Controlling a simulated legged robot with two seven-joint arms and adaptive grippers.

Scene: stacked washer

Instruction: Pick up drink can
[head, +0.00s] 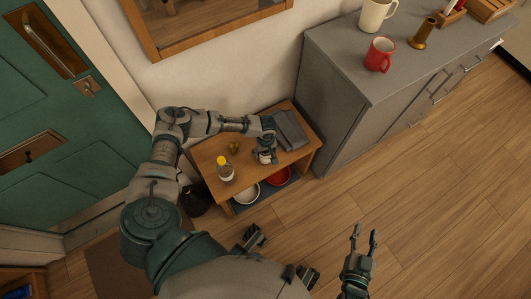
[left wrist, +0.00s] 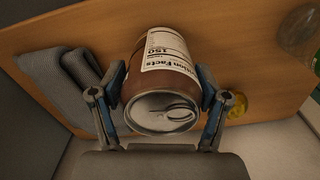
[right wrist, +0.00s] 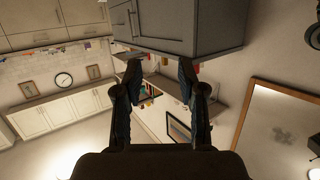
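The drink can (head: 265,157), brown with a white nutrition label, is at the small wooden table near the grey cloth. In the left wrist view the can (left wrist: 162,85) shows its silver top toward the camera. My left gripper (head: 267,146) reaches over the table from the left. Its two finger pads (left wrist: 161,92) press on opposite sides of the can. Whether the can's base touches the tabletop is hidden. My right gripper (head: 364,240) is open and empty above the floor, well away from the table; its fingers stand apart in the right wrist view (right wrist: 160,85).
The small table (head: 208,158) also holds a yellow-capped bottle (head: 225,170), a small yellow item (head: 234,147) and a folded grey cloth (head: 290,130). Bowls (head: 278,176) sit on its lower shelf. A grey cabinet (head: 335,105) with mugs stands right. The floor at right is clear.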

